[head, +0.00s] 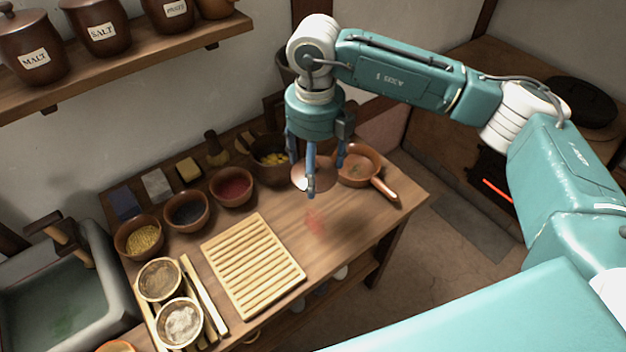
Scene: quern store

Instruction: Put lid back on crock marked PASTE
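My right gripper (312,172) points down over the back right of the wooden table, its blue fingers around or just above a round reddish-brown disc (327,178) that looks like a lid. The fingers cover part of the disc, and I cannot tell whether they grip it. On the wall shelf stand brown lidded crocks marked MALT (32,40) and SALT (104,30). A third crock (168,18) has a label I cannot read surely, and a fourth (215,8) is cut off. I cannot make out a PASTE label. My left gripper is not in view.
A copper pan (358,165) sits right of the gripper, a dark pot (268,165) left of it. Several bowls, including one of red powder (231,187), line the table's left. A slatted wooden board (252,265) lies in front. A stone sink (60,290) is far left.

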